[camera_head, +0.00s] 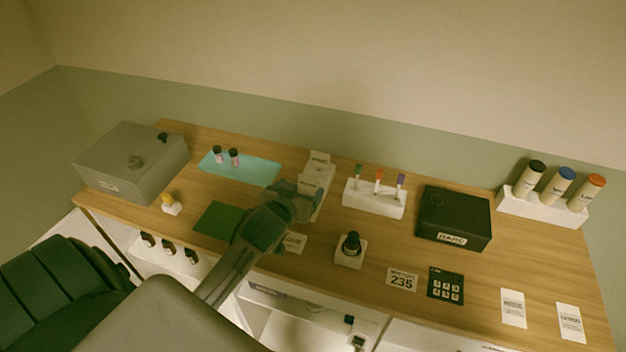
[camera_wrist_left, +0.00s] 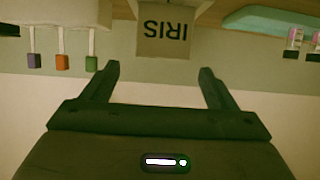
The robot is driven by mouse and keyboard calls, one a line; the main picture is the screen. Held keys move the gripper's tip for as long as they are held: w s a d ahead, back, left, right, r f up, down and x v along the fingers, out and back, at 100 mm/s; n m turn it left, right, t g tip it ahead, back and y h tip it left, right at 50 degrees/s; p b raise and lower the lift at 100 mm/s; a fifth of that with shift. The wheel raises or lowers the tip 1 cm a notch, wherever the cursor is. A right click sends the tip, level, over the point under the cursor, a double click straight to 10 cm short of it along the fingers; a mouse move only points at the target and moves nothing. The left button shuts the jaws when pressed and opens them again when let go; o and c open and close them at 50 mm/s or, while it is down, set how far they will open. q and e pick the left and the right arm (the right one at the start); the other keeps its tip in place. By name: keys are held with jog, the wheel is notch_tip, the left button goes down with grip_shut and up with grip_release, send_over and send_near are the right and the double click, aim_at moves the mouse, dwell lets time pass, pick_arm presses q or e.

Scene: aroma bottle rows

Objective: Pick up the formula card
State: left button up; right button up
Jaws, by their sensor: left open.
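A pale card reading "IRIS" (camera_wrist_left: 164,30) shows upside down at the top of the left wrist view, centred ahead of my fingers. It appears to be the formula card. In the head view a pale card (camera_head: 320,158) stands at the back of a white holder (camera_head: 318,204), partly hidden by my left gripper. My left gripper (camera_head: 308,200) is over the middle of the table, in front of this holder. In the left wrist view its two fingers (camera_wrist_left: 159,72) are spread with nothing between them, apart from the card. My right gripper is not in view.
A white rack (camera_head: 374,202) with green, orange and purple-topped sticks stands just right of the holder. A teal mat (camera_head: 255,172) with two small bottles lies to its left. A black box (camera_head: 453,217), a grey box (camera_head: 130,160) and a bottle on a white base (camera_head: 351,246) stand nearby.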

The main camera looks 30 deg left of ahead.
aim_at(309, 179)
pick_arm(q)
jog(key=p+x, duration=0.1)
jog(key=x, duration=0.1)
jog(key=shift+w, duration=0.35)
jog(key=shift+w+a+f, duration=0.1)
jog(key=shift+w+f, duration=0.05)
jog(key=shift+w, duration=0.1)
jog(key=p+x, duration=0.3)
jog(key=x, duration=0.1)
jog(key=shift+a, duration=0.2)
jog(key=shift+w+a+f, duration=0.1)
jog(key=shift+w+f, duration=0.2)
jog(key=shift+w, duration=0.1)
jog(key=shift+f, duration=0.1)
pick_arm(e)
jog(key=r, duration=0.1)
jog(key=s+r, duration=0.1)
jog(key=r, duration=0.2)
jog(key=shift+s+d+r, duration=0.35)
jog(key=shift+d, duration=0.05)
pick_arm(q)
jog(key=shift+c, duration=0.4)
jog(key=c, duration=1)
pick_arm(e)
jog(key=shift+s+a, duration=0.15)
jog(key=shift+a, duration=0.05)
